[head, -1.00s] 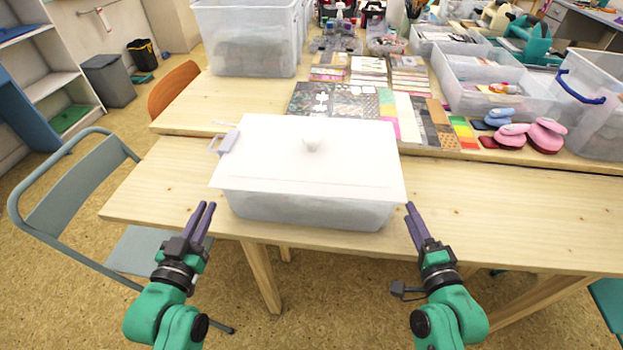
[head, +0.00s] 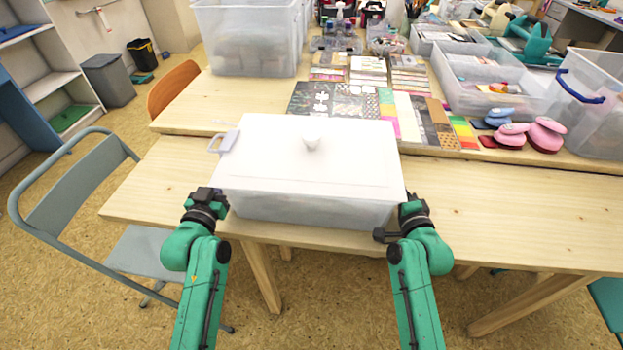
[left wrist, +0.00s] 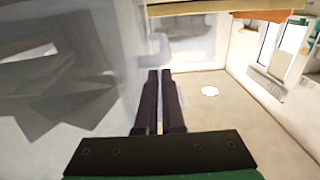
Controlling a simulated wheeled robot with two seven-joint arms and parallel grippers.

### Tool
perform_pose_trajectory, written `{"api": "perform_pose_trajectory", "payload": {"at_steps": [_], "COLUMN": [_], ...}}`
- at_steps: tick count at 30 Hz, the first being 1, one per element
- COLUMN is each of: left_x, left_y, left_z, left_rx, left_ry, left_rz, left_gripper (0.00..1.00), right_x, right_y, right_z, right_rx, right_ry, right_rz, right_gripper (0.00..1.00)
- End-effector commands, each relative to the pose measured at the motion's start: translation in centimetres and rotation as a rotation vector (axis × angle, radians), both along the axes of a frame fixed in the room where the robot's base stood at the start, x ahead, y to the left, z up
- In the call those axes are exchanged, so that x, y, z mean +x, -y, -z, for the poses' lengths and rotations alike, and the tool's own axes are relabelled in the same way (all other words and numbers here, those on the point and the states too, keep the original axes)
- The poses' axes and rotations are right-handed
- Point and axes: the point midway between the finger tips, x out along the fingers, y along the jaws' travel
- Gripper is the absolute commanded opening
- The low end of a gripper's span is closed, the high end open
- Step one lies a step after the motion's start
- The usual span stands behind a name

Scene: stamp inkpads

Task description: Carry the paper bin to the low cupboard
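The paper bin seems to be the translucent box with a flat white lid and round knob (head: 300,208) at the near table edge. In the left wrist view the bin's wall (left wrist: 60,80) fills the left side, with grey sheet-like shapes inside. No low cupboard is clearly identifiable.
The bin stands on a wooden table (head: 500,215). Card sheets (head: 335,102), pink punches (head: 545,135) and clear tubs (head: 245,40) lie behind it. A grey folding chair (head: 75,190) is at the left, open shelves (head: 50,85) beyond. The table right of the bin is bare.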

Motion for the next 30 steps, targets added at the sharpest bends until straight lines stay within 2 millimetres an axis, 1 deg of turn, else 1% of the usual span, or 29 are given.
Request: {"api": "perform_pose_trajectory", "payload": {"at_steps": [1, 2, 3, 30], "left_x": [-0.01, -0.02, -0.02, -0.05], "left_y": [0.0, -0.01, -0.01, -0.04], "left_z": [0.0, 0.0, 0.0, 0.05], "left_rx": [0.0, 0.0, 0.0, 0.0], "left_ry": [0.0, 0.0, 0.0, -0.001], "left_rz": [0.0, 0.0, 0.0, 0.0], "left_gripper": [0.0, 0.0, 0.0, 0.0], "right_x": [-0.01, -0.02, -0.02, -0.05], "right_y": [0.0, 0.0, 0.0, 0.02], "right_z": [0.0, 0.0, 0.01, 0.09], "right_rx": [0.0, 0.0, 0.0, -0.001], "right_ry": [0.0, 0.0, 0.0, -0.001], "right_rz": [0.0, 0.0, 0.0, 0.0], "right_gripper": [0.19, 0.08, 0.0, 0.0]}}
